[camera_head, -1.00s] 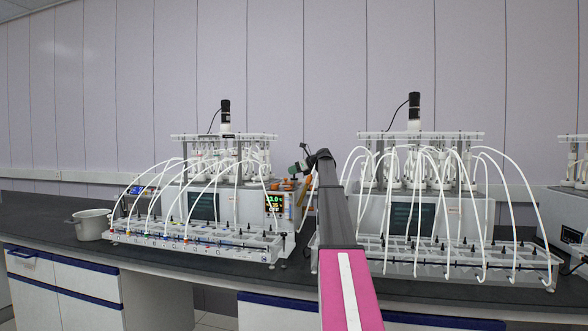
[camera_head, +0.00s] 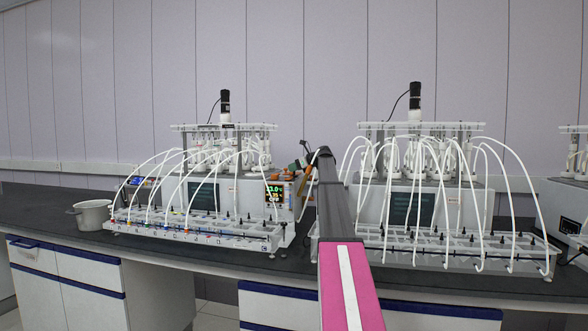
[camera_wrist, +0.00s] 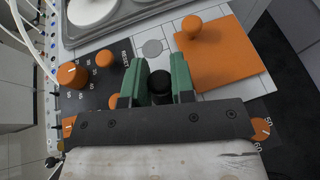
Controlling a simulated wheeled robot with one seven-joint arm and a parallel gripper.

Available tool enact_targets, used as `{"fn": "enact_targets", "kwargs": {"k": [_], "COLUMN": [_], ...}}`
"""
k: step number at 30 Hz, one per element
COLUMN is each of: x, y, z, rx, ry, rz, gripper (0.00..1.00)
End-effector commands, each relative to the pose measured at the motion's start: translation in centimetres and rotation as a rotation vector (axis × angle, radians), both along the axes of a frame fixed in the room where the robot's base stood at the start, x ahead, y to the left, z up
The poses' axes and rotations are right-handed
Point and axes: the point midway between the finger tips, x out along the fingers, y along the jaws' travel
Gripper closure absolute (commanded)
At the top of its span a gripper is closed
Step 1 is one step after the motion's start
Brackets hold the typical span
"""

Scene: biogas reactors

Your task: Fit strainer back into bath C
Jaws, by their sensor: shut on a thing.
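My gripper (camera_wrist: 159,68) has two green fingers, shut on a black round-topped piece (camera_wrist: 160,84) in the wrist view. The rest of that piece is hidden, so I cannot tell whether it is the strainer's handle. The gripper is over a panel with a grey disc (camera_wrist: 152,48) just beyond the fingertips. In the head view my gripper (camera_head: 296,165) is small, above the right end of the left reactor unit (camera_head: 204,195). I cannot make out the strainer or which opening is bath C.
An orange square plate with a round knob (camera_wrist: 191,27) lies right of the fingers. Orange dials (camera_wrist: 72,75) are at the left. A grey tray with white round parts (camera_wrist: 92,10) is at the top. A second reactor unit (camera_head: 432,205) and a white pot (camera_head: 91,215) share the bench.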

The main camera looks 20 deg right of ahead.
Motion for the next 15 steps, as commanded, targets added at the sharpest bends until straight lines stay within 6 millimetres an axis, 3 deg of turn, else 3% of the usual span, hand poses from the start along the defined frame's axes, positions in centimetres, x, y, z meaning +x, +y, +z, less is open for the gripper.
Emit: {"fn": "enact_targets", "kwargs": {"k": [1, 2, 4, 15], "x": [0.00, 0.00, 0.00, -0.16], "y": [0.00, 0.00, 0.00, -0.14], "z": [0.00, 0.00, 0.01, 0.07], "rx": [0.000, 0.000, 0.000, 0.000], "ry": [0.000, 0.000, 0.000, 0.000], "rz": [0.000, 0.000, 0.000, 0.000], "gripper": [1.00, 0.70, 0.47, 0.47]}}
